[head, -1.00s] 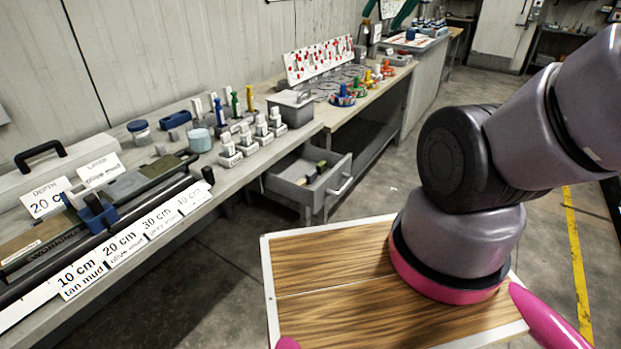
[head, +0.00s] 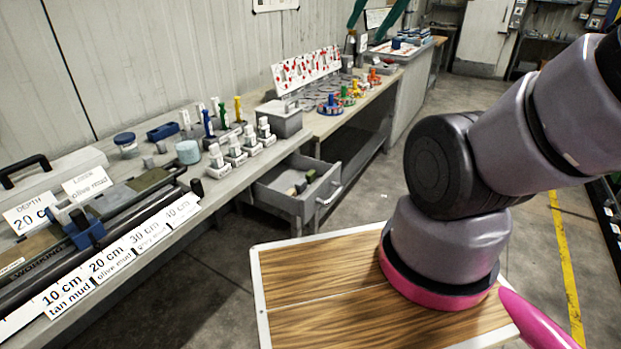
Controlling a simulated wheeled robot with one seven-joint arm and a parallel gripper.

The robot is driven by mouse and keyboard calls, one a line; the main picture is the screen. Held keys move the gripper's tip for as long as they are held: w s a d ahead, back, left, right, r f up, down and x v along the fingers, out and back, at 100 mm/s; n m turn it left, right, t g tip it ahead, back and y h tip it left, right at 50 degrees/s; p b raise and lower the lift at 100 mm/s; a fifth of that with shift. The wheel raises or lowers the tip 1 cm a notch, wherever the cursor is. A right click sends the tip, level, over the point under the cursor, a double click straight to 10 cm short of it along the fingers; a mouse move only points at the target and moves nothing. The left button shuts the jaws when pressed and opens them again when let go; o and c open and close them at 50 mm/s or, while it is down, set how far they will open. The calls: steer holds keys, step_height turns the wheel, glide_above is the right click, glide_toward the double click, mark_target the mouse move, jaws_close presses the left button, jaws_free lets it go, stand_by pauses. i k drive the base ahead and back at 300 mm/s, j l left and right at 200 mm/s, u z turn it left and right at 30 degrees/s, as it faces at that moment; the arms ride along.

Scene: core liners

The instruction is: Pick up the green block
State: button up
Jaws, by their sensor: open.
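An open grey drawer (head: 330,193) under the bench holds a few small blocks. One of these blocks (head: 311,176) looks dark greenish, but it is too small for me to be sure of its colour. Another dark block (head: 299,188) lies nearer the drawer's middle. A green upright piece (head: 223,113) stands on the bench among blue and yellow ones; its exact shape is unclear. My gripper is out of the picture; only my arm's lower links show at the right, well apart from the drawer.
The long bench (head: 225,180) along the wall carries labelled core liners, white-topped bottles (head: 240,150) and a grey lidded box (head: 279,118). Coloured pieces stand farther back on the bench (head: 350,95). Clear concrete floor lies right of the drawer.

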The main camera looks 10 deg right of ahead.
mark_target(310, 177)
steer(key=i+l+u, duration=0.1)
steer(key=l+u, duration=0.75)
steer(key=i+l, duration=0.05)
